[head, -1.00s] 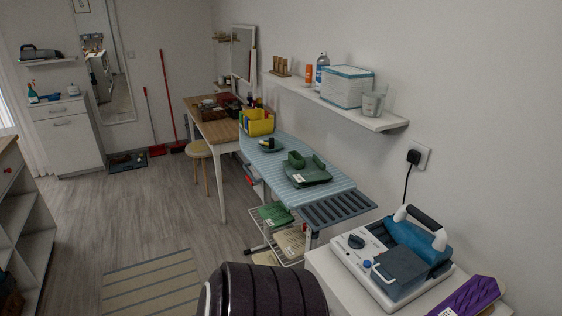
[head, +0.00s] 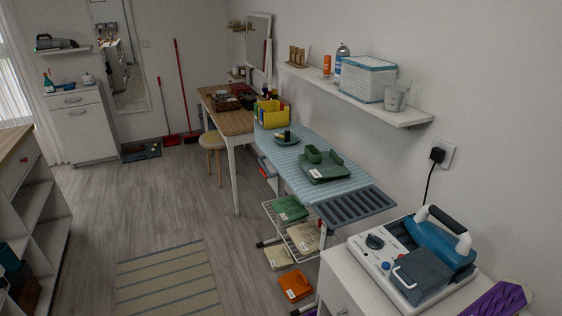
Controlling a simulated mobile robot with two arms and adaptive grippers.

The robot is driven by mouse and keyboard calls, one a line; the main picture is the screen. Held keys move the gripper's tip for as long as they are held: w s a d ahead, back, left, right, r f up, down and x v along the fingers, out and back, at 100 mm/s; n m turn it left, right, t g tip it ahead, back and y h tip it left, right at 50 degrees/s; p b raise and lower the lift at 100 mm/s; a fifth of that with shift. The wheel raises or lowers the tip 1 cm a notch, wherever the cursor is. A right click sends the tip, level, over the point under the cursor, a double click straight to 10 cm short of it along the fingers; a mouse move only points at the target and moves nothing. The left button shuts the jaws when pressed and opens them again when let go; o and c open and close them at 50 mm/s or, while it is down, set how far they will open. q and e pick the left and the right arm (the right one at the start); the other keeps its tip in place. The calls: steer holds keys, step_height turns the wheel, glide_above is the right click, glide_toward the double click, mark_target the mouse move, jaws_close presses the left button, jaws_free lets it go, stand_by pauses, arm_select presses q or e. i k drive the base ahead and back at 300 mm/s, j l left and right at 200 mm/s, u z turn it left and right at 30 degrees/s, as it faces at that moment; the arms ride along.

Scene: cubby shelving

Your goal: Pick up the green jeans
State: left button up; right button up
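A folded dark green garment (head: 325,172) with a white tag lies on the blue striped ironing board (head: 352,182), with a small rolled green piece on its back part. Another folded green garment (head: 290,208) with a white tag lies on the wire rack (head: 270,212) under the board. I cannot tell from here which of them is the jeans. Neither of my grippers is in view.
Cream folded cloths (head: 304,237) and an orange one (head: 295,284) lie low under the board. A white cabinet with a blue-and-white machine (head: 420,262) stands at right. An open shelf unit (head: 45,218) is at left. The floor by the striped rug (head: 168,282) is clear.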

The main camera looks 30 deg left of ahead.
mark_target(321, 167)
steer(key=i+u, duration=0.4)
steer(key=i+l+u, duration=0.15)
steer(key=u, duration=0.2)
steer(key=i+j, duration=0.15)
steer(key=i+j+z, duration=0.15)
steer(key=j, duration=0.25)
